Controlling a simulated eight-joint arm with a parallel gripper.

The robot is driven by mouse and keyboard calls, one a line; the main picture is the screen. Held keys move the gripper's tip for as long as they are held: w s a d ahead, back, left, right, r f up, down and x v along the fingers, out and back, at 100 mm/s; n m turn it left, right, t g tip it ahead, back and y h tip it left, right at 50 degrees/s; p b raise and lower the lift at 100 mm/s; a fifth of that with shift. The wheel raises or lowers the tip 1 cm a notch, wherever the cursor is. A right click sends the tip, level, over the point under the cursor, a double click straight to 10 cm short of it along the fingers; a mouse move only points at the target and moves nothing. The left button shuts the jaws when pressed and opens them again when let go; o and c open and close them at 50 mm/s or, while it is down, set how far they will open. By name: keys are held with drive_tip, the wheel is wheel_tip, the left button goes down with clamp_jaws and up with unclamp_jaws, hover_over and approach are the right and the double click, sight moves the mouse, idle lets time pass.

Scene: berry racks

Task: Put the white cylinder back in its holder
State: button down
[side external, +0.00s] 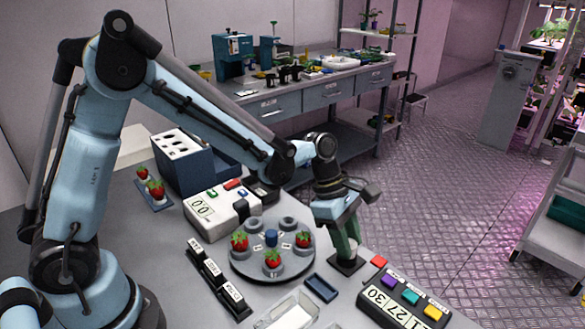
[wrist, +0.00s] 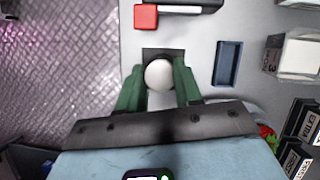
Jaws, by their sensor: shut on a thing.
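The white cylinder (wrist: 159,75) shows in the wrist view as a round pale end between the two green fingers of my gripper (wrist: 159,70). My gripper is shut on it. The black square holder (wrist: 149,52) lies just beyond and beneath the cylinder, partly covered by it. In the side view my gripper (side external: 346,240) points down directly over the holder (side external: 346,266), at the table's right edge. The fingers hide most of the cylinder there, and I cannot tell whether its lower end is inside the holder.
A red block (side external: 379,261) and a timer box with coloured buttons (side external: 403,300) stand right of the holder. A round carousel with strawberries (side external: 272,265) is close on the left. A small blue tray (side external: 321,287) lies in front. The floor drops away behind the holder.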

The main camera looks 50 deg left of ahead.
drive_tip(key=shift+f, duration=0.1)
drive_tip(key=c, duration=0.7)
unclamp_jaws()
drive_tip(key=shift+r, duration=3.5)
